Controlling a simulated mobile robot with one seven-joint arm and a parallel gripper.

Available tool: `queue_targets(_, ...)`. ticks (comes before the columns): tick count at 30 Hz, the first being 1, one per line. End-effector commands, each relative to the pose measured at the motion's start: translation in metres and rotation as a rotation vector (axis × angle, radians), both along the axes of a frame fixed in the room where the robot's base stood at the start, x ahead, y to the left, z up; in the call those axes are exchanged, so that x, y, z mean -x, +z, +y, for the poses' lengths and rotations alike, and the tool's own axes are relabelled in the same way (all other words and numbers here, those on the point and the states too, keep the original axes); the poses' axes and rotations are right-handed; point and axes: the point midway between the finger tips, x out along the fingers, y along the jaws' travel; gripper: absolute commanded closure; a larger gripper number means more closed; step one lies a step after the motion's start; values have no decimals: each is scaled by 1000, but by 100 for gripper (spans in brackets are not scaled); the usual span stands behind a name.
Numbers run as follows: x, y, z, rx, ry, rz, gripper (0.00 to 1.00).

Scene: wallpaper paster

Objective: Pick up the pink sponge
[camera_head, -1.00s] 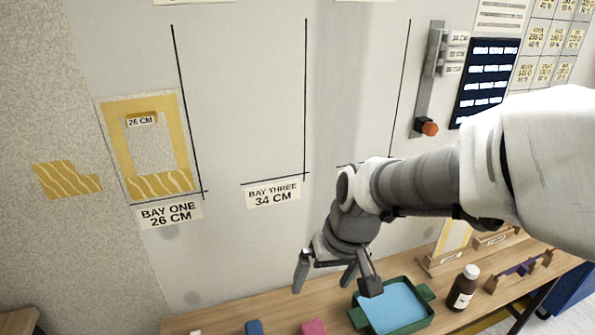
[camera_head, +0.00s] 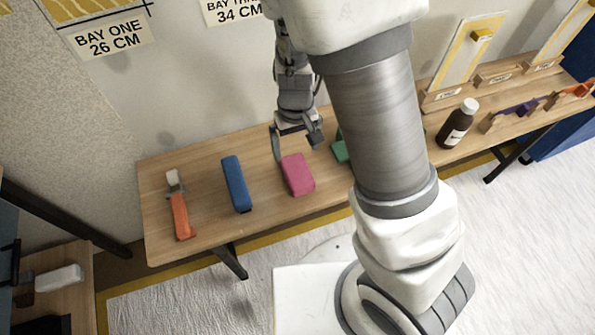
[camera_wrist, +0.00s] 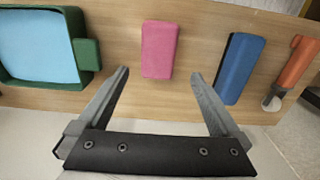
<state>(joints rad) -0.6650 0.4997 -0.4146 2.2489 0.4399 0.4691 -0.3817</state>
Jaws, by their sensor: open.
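The pink sponge (camera_head: 297,174) lies flat on the wooden table, right of a blue block, in the head view. In the wrist view the sponge (camera_wrist: 159,49) is at the top middle, beyond and between the two fingertips. My gripper (camera_head: 296,148) is at the back side of the sponge in the head view, with fingers spread. In the wrist view my gripper (camera_wrist: 159,76) is open and empty, and the sponge shows whole with no finger touching it that I can see.
A blue block (camera_head: 236,184) and an orange-handled tool (camera_head: 180,208) lie left of the sponge on the wooden table (camera_head: 155,235). A green tray (camera_wrist: 83,55) is on the sponge's other side, mostly hidden by my arm in the head view. A brown bottle (camera_head: 455,126) stands further right.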

Motion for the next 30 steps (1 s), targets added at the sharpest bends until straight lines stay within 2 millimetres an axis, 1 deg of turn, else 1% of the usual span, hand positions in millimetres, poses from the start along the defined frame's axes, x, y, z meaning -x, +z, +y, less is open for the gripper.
queue_targets(1, 0, -18, -1, 2, -2, 3, 0)
queue_targets(3, 1, -33, -1, 2, -2, 3, 0)
queue_targets(7, 0, -56, -1, 2, -1, 2, 0)
queue_targets(10, 0, -66, -1, 0, -1, 1, 0)
queue_targets(16, 0, -77, -1, 0, -1, 0, 0)
queue_targets(21, -1, -101, -3, 1, -2, 1, 0)
queue_targets(25, -1, -117, -3, 0, -2, 1, 0)
queue_targets(27, -1, -121, -3, 0, -1, 0, 0)
queue_targets(30, -1, -123, -3, 0, -1, -1, 0)
